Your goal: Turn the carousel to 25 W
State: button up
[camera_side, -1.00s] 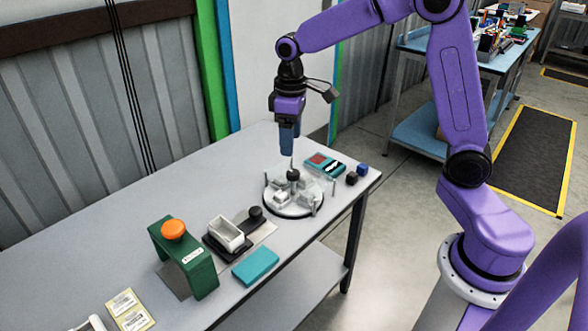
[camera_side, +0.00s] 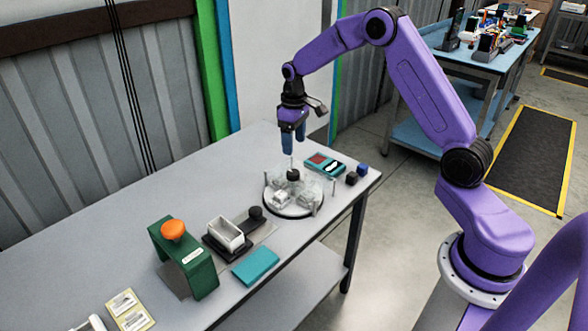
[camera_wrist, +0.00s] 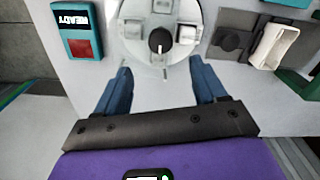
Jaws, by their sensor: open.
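The carousel (camera_side: 276,208) is a round, pale disc with a dark rim near the right end of the table. It carries several clear and white blocks around a black centre knob (camera_side: 293,175). In the wrist view the carousel (camera_wrist: 135,50) lies ahead of the fingers, and its knob (camera_wrist: 160,41) bears a white mark. No wattage label can be read. My gripper (camera_side: 294,151) is open and empty, with blue fingers pointing down above the carousel's back side. In the wrist view my gripper (camera_wrist: 161,82) has its fingers wide apart, short of the knob.
Dark and blue cubes (camera_side: 352,178) lie right. A white tray (camera_side: 227,234), teal block (camera_side: 256,266) and green stand with orange button (camera_side: 173,229) stand left.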

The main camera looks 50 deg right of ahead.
aim_at(294, 172)
notch_tip(294, 172, down, 10)
jog(key=shift+f, duration=0.25)
dwell(0.3)
grip_shut()
